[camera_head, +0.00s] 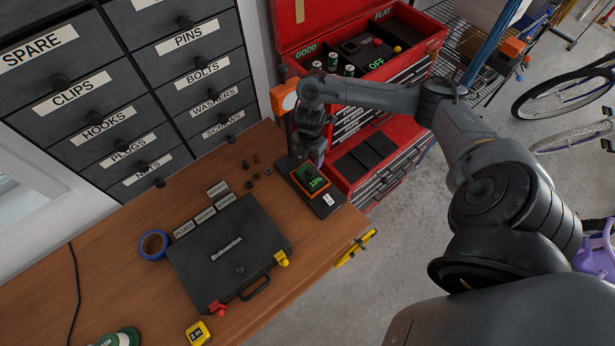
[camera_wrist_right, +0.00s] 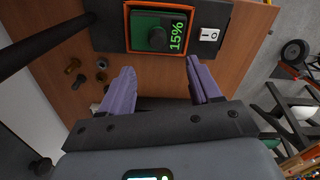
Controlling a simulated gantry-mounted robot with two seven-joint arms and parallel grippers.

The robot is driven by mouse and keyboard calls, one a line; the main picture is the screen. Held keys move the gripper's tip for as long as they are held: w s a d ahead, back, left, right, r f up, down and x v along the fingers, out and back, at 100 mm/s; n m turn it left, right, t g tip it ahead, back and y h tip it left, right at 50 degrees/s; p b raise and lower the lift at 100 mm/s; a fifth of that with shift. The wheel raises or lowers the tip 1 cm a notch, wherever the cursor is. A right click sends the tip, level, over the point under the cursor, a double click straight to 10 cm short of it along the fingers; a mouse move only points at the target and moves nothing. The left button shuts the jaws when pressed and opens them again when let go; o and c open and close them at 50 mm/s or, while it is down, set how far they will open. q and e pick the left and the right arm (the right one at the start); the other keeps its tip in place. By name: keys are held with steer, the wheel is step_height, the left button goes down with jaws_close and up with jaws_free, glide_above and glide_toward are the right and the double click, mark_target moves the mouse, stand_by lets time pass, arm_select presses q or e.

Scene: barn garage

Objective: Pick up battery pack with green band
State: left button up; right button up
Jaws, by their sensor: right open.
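My right gripper (camera_head: 316,158) is open and empty, pointing down over the black tester with an orange frame (camera_head: 311,181) on the bench. In the right wrist view its purple fingers (camera_wrist_right: 157,72) are spread just short of the tester (camera_wrist_right: 128,40), whose green screen reads 15%; a dark round piece stands on the screen. Small cylinders with pale green and dark parts, perhaps battery packs (camera_head: 333,60), stand in the red tool chest's top tray near the GOOD label. A green band cannot be made out for certain. My left gripper is out of view.
The red tool chest (camera_head: 355,135) stands beyond the bench's right end; its tray holds a box reading OFF. A black case (camera_head: 228,250) lies on the wooden bench (camera_head: 100,268). Labelled drawers (camera_head: 140,75) rise behind. Small hardware (camera_head: 256,158) lies left of the tester.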

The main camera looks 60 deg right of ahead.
mark_target(309, 170)
step_height(309, 170, down, 4)
steer(key=shift+r, duration=0.2)
steer(key=shift+w+d+f+p, duration=0.1)
steer(key=shift+f+p, duration=0.25)
steer(key=shift+f, duration=1.2)
steer(key=shift+w+d+f+p, duration=0.1)
steer(key=shift+f+p, duration=0.2)
steer(key=shift+f, duration=1.25)
steer(key=shift+c, duration=0.4)
jaws_close()
